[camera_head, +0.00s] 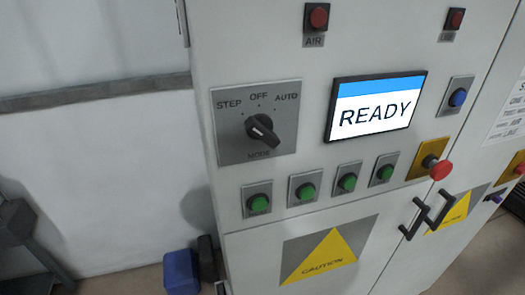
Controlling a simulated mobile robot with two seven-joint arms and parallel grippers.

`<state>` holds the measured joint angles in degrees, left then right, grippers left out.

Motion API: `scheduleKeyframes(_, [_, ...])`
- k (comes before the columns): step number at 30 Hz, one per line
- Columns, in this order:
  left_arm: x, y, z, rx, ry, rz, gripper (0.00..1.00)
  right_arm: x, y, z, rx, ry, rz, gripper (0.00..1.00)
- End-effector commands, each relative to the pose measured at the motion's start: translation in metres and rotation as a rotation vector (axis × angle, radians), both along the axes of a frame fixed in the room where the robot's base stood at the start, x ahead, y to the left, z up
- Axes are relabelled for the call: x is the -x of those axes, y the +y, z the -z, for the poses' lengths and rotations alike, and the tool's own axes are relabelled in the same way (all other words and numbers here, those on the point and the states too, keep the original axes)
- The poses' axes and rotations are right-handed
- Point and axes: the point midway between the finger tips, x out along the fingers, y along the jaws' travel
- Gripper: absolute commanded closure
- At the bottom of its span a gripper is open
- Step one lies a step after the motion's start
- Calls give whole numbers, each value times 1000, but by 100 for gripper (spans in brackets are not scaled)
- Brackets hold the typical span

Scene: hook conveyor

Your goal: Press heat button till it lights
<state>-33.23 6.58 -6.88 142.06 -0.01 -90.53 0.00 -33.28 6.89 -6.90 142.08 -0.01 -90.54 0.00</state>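A light grey control cabinet (235,50) fills the middle and right of the head view. It carries a row of green push buttons on square grey plates: one at the left (259,203), one beside it (307,191), a third (347,181) and one at the right (385,172). Their labels are too small to read, so I cannot tell which is the heat button. None of them looks clearly lit. The screen (375,108) above them reads READY. Neither of my grippers is in view.
A black mode knob (262,131) sits on a STEP/OFF/AUTO plate. A red mushroom button (440,169) and a blue button (457,97) are at the right. Black door handles (418,217) stick out below. A blue object (181,272) is on the floor by the cabinet.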

Motion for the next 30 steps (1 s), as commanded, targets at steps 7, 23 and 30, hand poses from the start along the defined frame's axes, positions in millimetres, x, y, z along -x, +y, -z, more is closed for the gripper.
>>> scheduleKeyframes(7, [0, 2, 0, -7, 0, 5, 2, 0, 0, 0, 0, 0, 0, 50])
scheduleKeyframes(23, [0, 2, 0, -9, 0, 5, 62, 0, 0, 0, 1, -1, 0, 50])
scheduleKeyframes(30, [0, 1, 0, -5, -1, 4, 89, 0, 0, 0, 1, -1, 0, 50])
